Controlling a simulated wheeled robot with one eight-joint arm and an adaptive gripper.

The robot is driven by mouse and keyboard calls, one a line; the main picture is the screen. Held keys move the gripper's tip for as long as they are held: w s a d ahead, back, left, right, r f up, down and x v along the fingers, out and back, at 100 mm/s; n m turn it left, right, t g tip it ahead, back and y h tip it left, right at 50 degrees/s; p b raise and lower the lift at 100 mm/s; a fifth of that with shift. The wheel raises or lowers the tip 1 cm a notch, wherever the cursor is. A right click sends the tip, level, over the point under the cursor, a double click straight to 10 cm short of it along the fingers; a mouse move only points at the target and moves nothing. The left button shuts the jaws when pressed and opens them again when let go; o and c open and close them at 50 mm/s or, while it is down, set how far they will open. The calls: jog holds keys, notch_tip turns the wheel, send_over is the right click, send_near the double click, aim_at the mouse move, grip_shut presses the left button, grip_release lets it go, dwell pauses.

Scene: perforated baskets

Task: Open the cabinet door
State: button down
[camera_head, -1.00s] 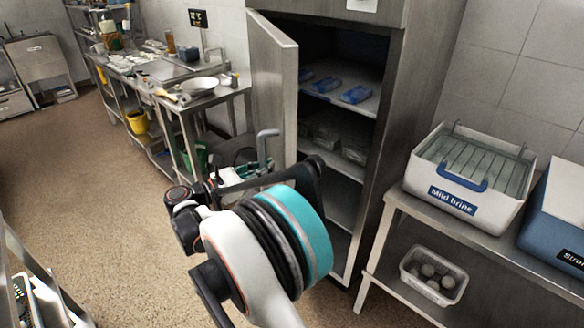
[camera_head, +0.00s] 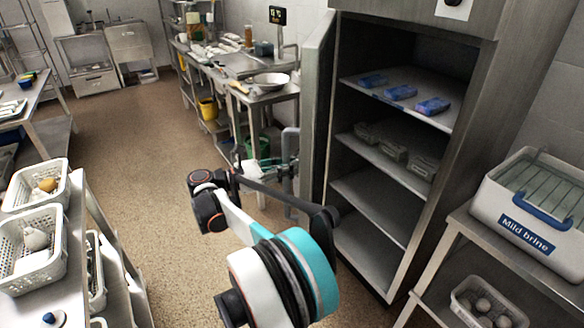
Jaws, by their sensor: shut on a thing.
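The tall steel cabinet (camera_head: 480,90) stands open, with shelves showing inside. Its door (camera_head: 316,110) is swung out on the left side and seen at a steep angle, inner face toward me. A grey bar handle (camera_head: 289,205) stands on the door's outer side, left of its free edge. My gripper (camera_head: 282,171) is at this handle and shut on it. The fingers are small and partly hidden, so the exact grip is hard to see. My arm reaches up from the lower middle, in front of the door's bottom.
Blue packs (camera_head: 401,92) and clear trays lie on the cabinet shelves. A brine tub (camera_head: 530,225) stands on a steel table at right. White perforated baskets (camera_head: 28,255) sit on a rack at left. A steel workbench (camera_head: 235,75) stands behind the door. Open floor lies left of my arm.

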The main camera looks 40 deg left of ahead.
jog(key=shift+s+f, duration=0.25)
jog(key=shift+s, duration=0.1)
jog(key=c, duration=1.8)
grip_release()
jog(key=o, duration=0.3)
jog(key=shift+s+r, duration=0.15)
jog(key=shift+s, duration=0.1)
jog(key=v, duration=1.1)
jog(key=shift+s+a, duration=0.2)
jog(key=shift+a, duration=0.1)
